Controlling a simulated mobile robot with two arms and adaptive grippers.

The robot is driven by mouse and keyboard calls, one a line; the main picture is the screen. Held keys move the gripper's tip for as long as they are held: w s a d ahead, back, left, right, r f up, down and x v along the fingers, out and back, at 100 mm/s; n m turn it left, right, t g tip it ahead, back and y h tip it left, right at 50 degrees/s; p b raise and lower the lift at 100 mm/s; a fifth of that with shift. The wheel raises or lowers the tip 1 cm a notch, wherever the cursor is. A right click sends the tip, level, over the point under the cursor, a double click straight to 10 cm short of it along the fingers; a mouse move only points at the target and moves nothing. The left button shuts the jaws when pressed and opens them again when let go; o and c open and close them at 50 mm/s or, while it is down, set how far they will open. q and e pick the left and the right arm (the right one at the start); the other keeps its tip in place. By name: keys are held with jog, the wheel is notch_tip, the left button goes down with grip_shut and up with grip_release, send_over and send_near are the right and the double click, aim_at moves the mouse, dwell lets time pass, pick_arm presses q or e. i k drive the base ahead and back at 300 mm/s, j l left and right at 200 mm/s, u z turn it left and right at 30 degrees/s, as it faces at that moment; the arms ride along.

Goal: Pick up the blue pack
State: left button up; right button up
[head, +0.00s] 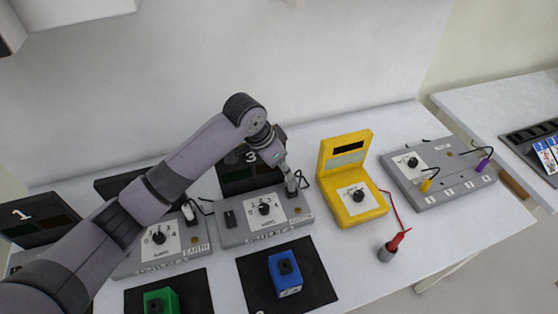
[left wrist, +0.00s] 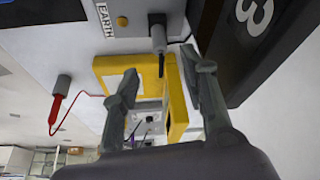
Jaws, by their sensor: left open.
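The blue pack (head: 285,275), a small box with a dark top, sits on a black mat (head: 262,293) at the front of the table in the head view. My left gripper (head: 291,180) is behind it, over the back right part of the middle grey station. In the left wrist view my left gripper (left wrist: 160,68) has its two fingers spread with no pack between them. A grey plug (left wrist: 157,38) shows near the fingertips; whether they touch it I cannot tell. The blue pack cannot be made out in the left wrist view. My right gripper is in neither view.
A green pack (head: 161,300) sits on another black mat at left. Grey stations with dials (head: 265,216) line the back. A yellow meter (head: 358,203) and a red probe in a grey holder (head: 387,253) stand to the right. The table's front right is clear.

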aim_at(287, 278)
jog(key=k, duration=0.75)
jog(key=k+l, duration=0.15)
jog(key=k, duration=0.6)
